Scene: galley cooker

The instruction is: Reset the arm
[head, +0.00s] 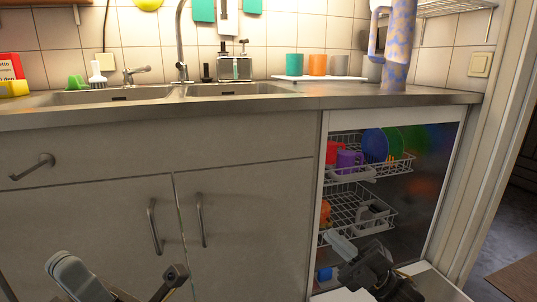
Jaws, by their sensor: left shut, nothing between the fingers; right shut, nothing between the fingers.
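My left gripper (70,274) is at the bottom left edge, in front of the cupboard doors. It is shut and empty, and partly cut off by the frame. A dark part of mine also shows to its right. My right gripper (342,248) is shut and empty. It is low in front of the open dishwasher (432,205), near the lower rack (343,208), and hides part of it. Whether it touches the rack I cannot tell.
The upper rack (335,181) holds a purple mug (349,161), a red item and upright plates (375,145). Cups (317,65) and a tall patterned vessel (398,45) stand on the counter (200,108). Cupboard handles (154,226) stick out. A door frame (505,150) bounds the right.

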